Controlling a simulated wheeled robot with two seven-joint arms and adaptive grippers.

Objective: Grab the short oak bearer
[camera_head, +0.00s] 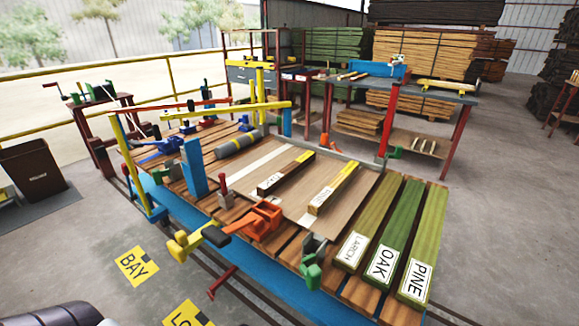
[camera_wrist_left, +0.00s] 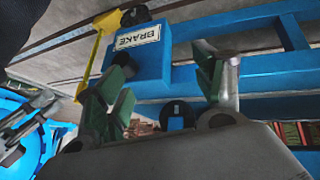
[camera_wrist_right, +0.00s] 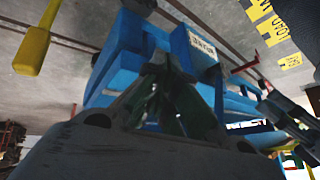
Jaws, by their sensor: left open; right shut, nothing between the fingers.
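Two short bearers lie on the tan board in the head view. A dark one with a yellow end (camera_head: 286,173) lies left of a lighter one with a yellow stripe (camera_head: 333,188); their end labels are too small to read for certain. A long green beam labelled OAK (camera_head: 394,236) lies on the right of the deck. Neither gripper shows in the head view. My left gripper (camera_wrist_left: 162,75) is open and empty, with a blue box labelled BRAKE (camera_wrist_left: 140,62) beyond it. My right gripper (camera_wrist_right: 168,78) is shut on nothing, in front of blue framework.
Beams labelled LARCH (camera_head: 366,228) and PINE (camera_head: 424,246) flank the OAK beam. A blue post (camera_head: 193,168), a grey cylinder (camera_head: 238,144) and an orange clamp (camera_head: 262,217) stand on the slatted deck. A workbench (camera_head: 420,92) stands behind. Open floor lies at front left.

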